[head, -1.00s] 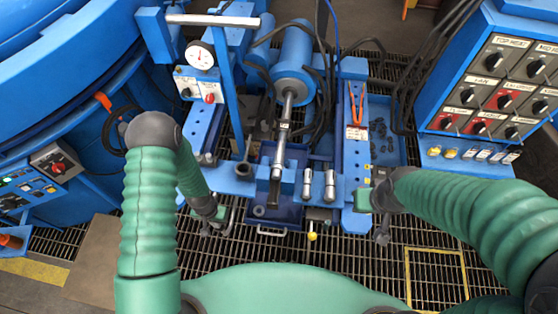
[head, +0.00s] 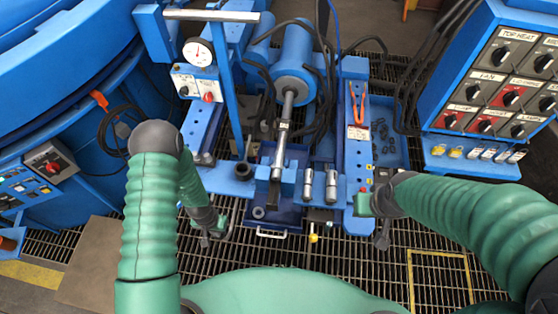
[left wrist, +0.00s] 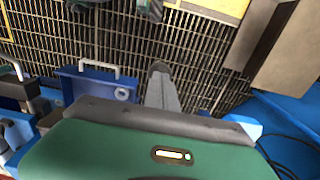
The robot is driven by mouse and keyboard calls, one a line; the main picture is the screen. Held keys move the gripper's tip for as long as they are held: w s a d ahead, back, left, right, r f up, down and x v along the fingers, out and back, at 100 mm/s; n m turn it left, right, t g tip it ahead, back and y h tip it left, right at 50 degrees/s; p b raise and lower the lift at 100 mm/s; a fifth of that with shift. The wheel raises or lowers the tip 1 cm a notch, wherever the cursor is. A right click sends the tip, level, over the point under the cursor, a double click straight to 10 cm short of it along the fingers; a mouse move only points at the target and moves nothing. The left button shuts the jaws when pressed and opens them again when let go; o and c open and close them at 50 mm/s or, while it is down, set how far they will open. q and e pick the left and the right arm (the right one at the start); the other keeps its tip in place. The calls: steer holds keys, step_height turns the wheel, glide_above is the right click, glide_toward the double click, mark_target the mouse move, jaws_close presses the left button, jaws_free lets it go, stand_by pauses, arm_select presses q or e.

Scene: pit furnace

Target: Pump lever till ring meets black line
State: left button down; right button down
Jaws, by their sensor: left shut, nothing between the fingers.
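A tall blue lever (head: 228,90) with a pale crossbar handle (head: 212,15) stands left of the blue cylinder (head: 295,55). A steel rod (head: 286,108) comes out of the cylinder toward me, with a pale band (head: 283,126) around it. I cannot make out which mark is the black line. My left gripper (head: 206,241) is low, left of the blue tray and well apart from the lever handle; in the left wrist view its grey fingers (left wrist: 160,82) are shut and empty over the grating. My right gripper (head: 382,240) hangs at the right rail; its fingers are too small to read.
A round gauge (head: 198,53) sits above a small switch box (head: 196,88). A blue tray (head: 285,217) with a handle is at the front middle. Orange-handled pliers (head: 357,103) lie on the right rail. A control panel (head: 490,85) stands at right. Open grating lies in front.

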arm_select(q)
steer(key=shift+s+f+b, duration=0.2)
steer(key=shift+f+b, duration=0.25)
steer(key=shift+f, duration=0.3)
steer(key=shift+s+f+b, duration=0.15)
steer(key=shift+f+b, duration=0.3)
steer(key=shift+f, duration=0.25)
step_height(320, 180, up, 11)
steer(key=w+p, duration=0.2)
steer(key=p, duration=0.6)
steer(key=shift+w, duration=0.35)
steer(key=shift+s+f+b, duration=0.45)
steer(key=shift+f+b, duration=0.8)
steer(key=shift+f, duration=0.55)
steer(key=shift+s+f+b, duration=0.45)
steer(key=shift+f+b, duration=0.8)
steer(key=shift+f, duration=0.6)
steer(key=shift+s+f+b, duration=0.45)
steer(key=shift+f+b, duration=0.8)
steer(key=shift+f, duration=0.55)
step_height(320, 180, up, 11)
steer(key=w+p, duration=0.2)
steer(key=p, duration=0.6)
steer(key=shift+w+f, duration=0.15)
steer(key=shift+w, duration=0.2)
